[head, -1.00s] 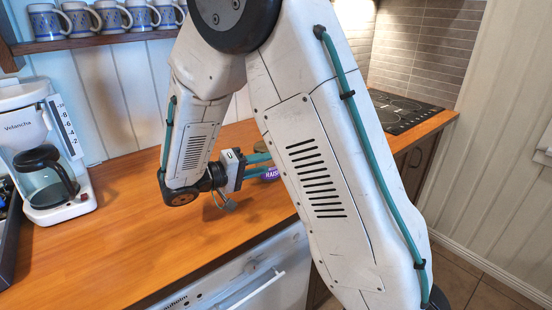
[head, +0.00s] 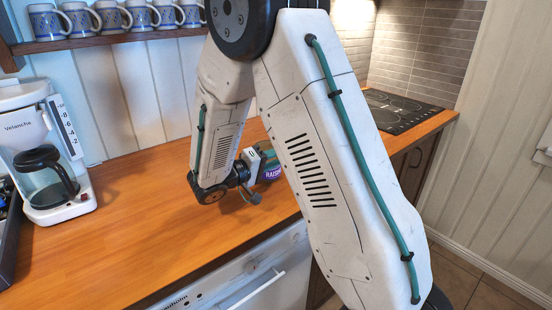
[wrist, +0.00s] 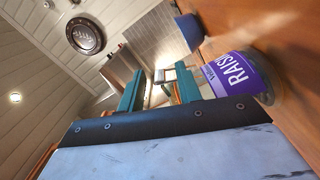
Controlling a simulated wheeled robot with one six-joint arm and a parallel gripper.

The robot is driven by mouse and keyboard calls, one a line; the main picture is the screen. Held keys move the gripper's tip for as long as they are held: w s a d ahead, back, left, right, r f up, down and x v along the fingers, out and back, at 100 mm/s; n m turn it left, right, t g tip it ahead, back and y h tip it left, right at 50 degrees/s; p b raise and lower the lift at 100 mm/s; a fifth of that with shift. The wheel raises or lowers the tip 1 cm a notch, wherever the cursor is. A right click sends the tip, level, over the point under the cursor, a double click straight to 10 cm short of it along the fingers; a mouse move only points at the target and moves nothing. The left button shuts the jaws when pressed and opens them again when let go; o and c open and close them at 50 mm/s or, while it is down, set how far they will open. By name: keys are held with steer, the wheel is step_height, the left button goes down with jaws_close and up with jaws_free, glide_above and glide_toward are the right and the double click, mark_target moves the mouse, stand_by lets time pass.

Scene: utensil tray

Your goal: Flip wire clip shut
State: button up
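A glass jar with a purple raisin label (head: 273,173) stands on the counter, partly hidden behind my arm in the head view. Its label (wrist: 236,76) shows close up at the right of the wrist view, tilted with that camera. My gripper (wrist: 159,88) has two teal fingers standing apart, with a gap between them. The finger nearer the jar overlaps the jar's upper end in the wrist view; I cannot tell whether it touches. The wire clip and lid cannot be made out clearly. In the head view my gripper is mostly hidden beside the jar.
A coffee maker (head: 42,160) stands at the left of the wooden counter (head: 110,250). A shelf with blue mugs (head: 80,20) is above. A black cooktop (head: 398,110) lies at the far right. A blue object (wrist: 190,28) is beyond the jar. The middle counter is clear.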

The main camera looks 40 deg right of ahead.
jaws_close()
steer(key=shift+w+r+n, duration=0.1)
steer(key=shift+w+n, duration=0.2)
steer(key=shift+n, duration=0.6)
jaws_free()
steer(key=shift+a, duration=0.1)
steer(key=a, duration=0.7)
steer(key=shift+a, duration=0.35)
